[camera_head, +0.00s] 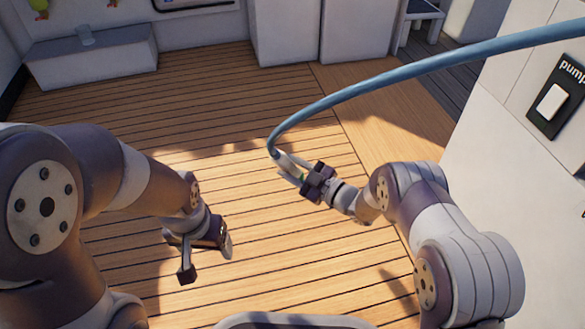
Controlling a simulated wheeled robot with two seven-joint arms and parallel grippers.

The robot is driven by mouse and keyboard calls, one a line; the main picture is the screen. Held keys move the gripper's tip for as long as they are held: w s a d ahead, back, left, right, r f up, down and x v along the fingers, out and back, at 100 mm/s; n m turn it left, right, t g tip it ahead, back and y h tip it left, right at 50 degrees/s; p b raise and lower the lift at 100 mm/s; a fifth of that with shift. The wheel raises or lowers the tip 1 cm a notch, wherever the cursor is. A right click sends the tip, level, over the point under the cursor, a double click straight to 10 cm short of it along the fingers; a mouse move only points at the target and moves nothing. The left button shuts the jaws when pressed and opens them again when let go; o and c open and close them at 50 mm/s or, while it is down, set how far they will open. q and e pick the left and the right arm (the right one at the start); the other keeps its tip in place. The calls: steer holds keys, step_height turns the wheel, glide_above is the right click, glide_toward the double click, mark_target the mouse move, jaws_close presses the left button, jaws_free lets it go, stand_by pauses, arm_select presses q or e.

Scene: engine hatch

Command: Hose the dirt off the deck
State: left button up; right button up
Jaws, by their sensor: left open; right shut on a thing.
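The blue hose (400,74) comes in from the upper right and arcs down to a pale nozzle (287,165). My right gripper (305,182) is shut on the nozzle above the deck, with the nozzle pointing toward the lower right beside the gripper. My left gripper (206,258) is open and empty, low over the deck at left of centre. The plank deck (215,100) fills the middle of the view, with sunlit patches and shadows. I cannot make out clear dirt on it.
A white wall panel at right carries a switch labelled "pump" (551,101). White cabinets (318,30) stand at the back. The central deck is free.

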steer(key=shift+r, duration=0.15)
step_height(320, 180, up, 5)
steer(key=p, duration=0.4)
